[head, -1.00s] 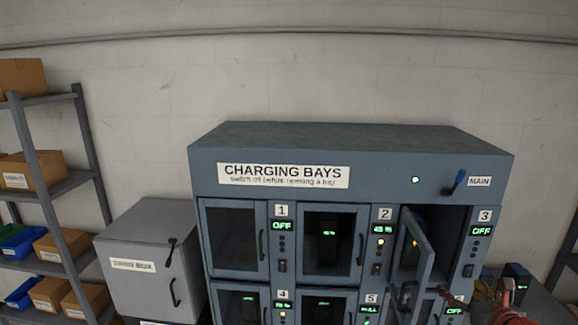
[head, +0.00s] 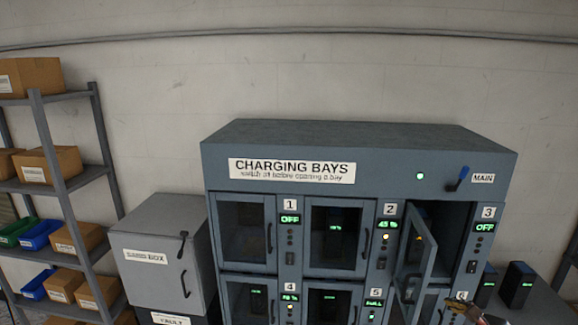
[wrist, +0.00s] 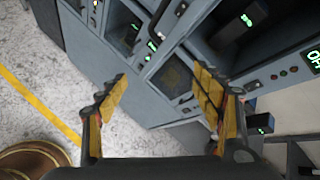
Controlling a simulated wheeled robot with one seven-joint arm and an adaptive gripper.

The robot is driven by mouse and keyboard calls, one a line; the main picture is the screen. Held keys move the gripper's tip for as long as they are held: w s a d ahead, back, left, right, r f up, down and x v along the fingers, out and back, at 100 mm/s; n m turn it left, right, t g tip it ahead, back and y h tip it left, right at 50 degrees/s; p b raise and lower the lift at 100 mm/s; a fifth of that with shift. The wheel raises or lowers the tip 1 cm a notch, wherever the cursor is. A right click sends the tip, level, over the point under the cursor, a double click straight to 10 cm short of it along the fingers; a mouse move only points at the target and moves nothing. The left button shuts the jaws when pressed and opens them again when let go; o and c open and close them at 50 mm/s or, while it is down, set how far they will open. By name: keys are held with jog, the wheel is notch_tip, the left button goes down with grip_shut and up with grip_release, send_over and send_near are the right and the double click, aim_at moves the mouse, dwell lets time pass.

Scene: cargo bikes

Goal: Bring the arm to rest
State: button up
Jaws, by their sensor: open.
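My gripper (wrist: 160,95) is open in the wrist view, its two yellow-padded fingers wide apart with nothing between them. Beyond the fingers lies the front of the charging cabinet, which looks tilted in that view. In the head view only a small part of my gripper (head: 462,300) shows at the bottom right, in front of the cabinet's lower right. The charging cabinet (head: 310,150) stands against the wall. The door (head: 421,250) of bay 3 hangs open, and bay 3's display reads OFF.
A grey box (head: 150,240) stands left of the cabinet. A shelf rack (head: 80,180) with cartons and bins is at the far left. Dark battery packs (head: 516,285) stand on a surface at the right. The wrist view shows pale floor with a yellow line (wrist: 40,105).

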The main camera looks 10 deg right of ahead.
jog(key=s+a+f+n+g+b, duration=0.2)
jog(key=s+a+n+g, duration=0.2)
jog(key=s+a+n, duration=0.45)
jog(key=s+a+f+n+g+b, duration=0.1)
jog(key=s+a+n+g+b, duration=0.15)
jog(key=s+a+n, duration=0.65)
jog(key=a+r+n+t+b, duration=0.1)
jog(key=a+r+n+b, duration=0.1)
jog(key=a+n, duration=0.6)
jog(key=shift+w+r+n+h, duration=0.3)
jog(key=shift+w+r+n, duration=0.15)
jog(key=shift+n, duration=1)
jog(key=shift+a, duration=0.1)
